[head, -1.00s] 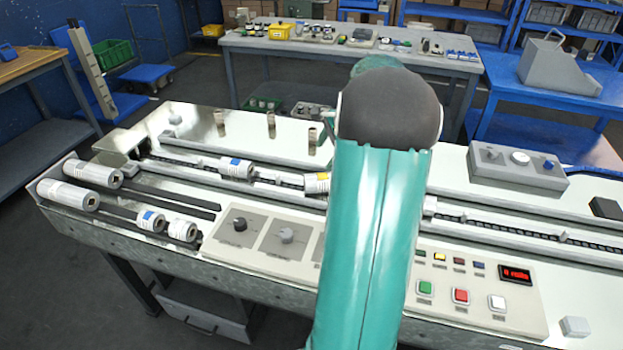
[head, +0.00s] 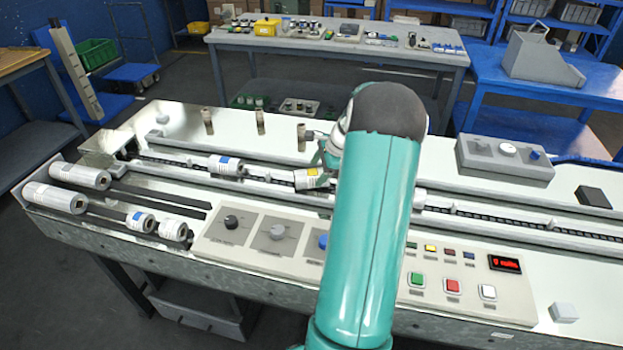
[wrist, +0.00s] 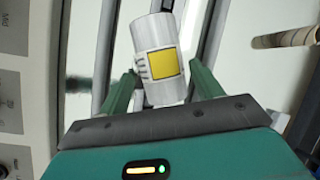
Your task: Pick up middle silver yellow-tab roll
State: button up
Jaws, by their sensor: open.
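The silver roll with the yellow tab (head: 312,179) lies on the conveyor track in the middle of the machine, just left of my arm in the head view. In the wrist view the roll (wrist: 157,60) shows its yellow square facing the camera. My gripper (wrist: 163,75) is open, with one green finger on each side of the roll's near part. I cannot tell whether either finger touches it. In the head view my gripper (head: 325,158) is at the roll, partly hidden by my arm.
A blue-tab roll (head: 226,166) lies further left on the same track. Several silver rolls (head: 80,175) lie at the machine's left end. Upright pegs (head: 261,122) stand behind the track. The control panel (head: 440,270) with knobs and buttons lies in front.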

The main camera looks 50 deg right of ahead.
aim_at(315, 172)
jog(key=x, duration=0.3)
jog(key=shift+w+f, duration=0.25)
jog(key=shift+f, duration=0.05)
jog(key=shift+r, duration=0.1)
jog(key=c, duration=1)
jog(key=shift+r, duration=0.1)
jog(key=shift+r, duration=0.6)
jog(key=s+a+r, duration=0.2)
jog(key=a+r, duration=0.1)
jog(key=s+a+r, duration=0.3)
jog(key=a+r, duration=0.1)
jog(key=s+a+r, duration=0.3)
jog(key=a+r, duration=0.1)
jog(key=shift+a+r, duration=0.15)
jog(key=shift+r, duration=0.1)
